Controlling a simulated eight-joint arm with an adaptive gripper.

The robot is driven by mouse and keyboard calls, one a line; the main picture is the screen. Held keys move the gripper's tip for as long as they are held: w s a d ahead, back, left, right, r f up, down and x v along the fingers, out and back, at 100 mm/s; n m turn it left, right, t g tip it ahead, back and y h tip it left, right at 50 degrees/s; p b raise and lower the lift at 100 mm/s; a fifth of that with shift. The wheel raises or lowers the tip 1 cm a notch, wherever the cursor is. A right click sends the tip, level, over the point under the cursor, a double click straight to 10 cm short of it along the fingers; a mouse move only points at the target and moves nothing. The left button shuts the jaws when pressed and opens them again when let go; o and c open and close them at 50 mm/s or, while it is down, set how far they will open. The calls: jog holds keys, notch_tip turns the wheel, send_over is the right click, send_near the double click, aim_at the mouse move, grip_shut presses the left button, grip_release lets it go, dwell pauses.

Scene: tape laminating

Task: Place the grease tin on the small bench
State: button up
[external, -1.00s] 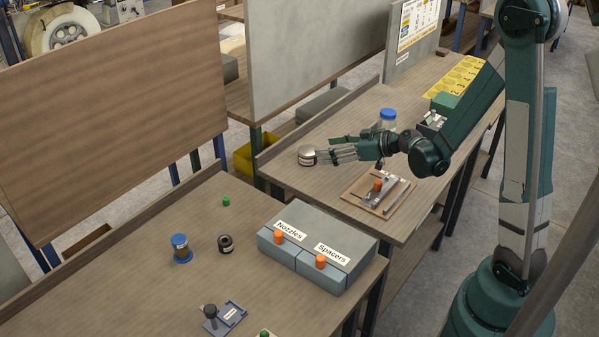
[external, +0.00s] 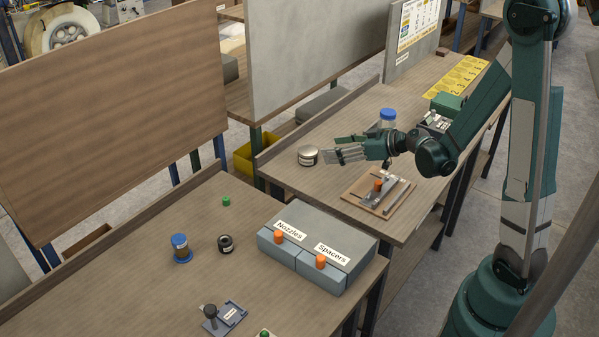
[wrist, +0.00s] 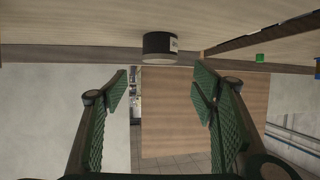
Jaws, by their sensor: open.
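The grease tin (external: 308,157), a low round tin with a pale metallic lid, dark side and white label, stands upright on the further bench (external: 290,177), near its left end. It also shows in the wrist view (wrist: 158,46), top centre, upside down in the picture. My gripper (external: 338,150) reaches in from the right, level and just above that bench. Its fingers are spread and empty, with a small gap between their tips and the tin. The wrist view shows both green-padded fingers (wrist: 161,80) apart, with the tin beyond them.
A wooden board with a metal fixture and orange knob (external: 363,197) lies below my gripper. A blue-capped jar (external: 387,118) stands behind it. The nearer bench (external: 130,275) holds grey Nozzles and Spacers drawers (external: 318,235), a blue-capped container (external: 181,249) and a dark round item (external: 225,244).

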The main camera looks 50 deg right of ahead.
jog(key=shift+a+r, duration=0.1)
jog(key=s+a+r+g, duration=0.2)
jog(key=s+a+r, duration=0.1)
jog(key=s+a, duration=0.3)
jog(key=s+a+r+g, duration=0.2)
jog(key=s+a+r, duration=0.2)
jog(key=a, duration=0.4)
jog(key=s+a+r+m+g+h, duration=0.1)
jog(key=s+a+r, duration=0.1)
jog(key=s, duration=0.7)
jog(key=s+a+r+m+g+h, duration=0.1)
jog(key=s+a, duration=0.1)
jog(key=s, duration=0.7)
jog(key=shift+r+h, duration=0.3)
jog(key=shift+r, duration=0.1)
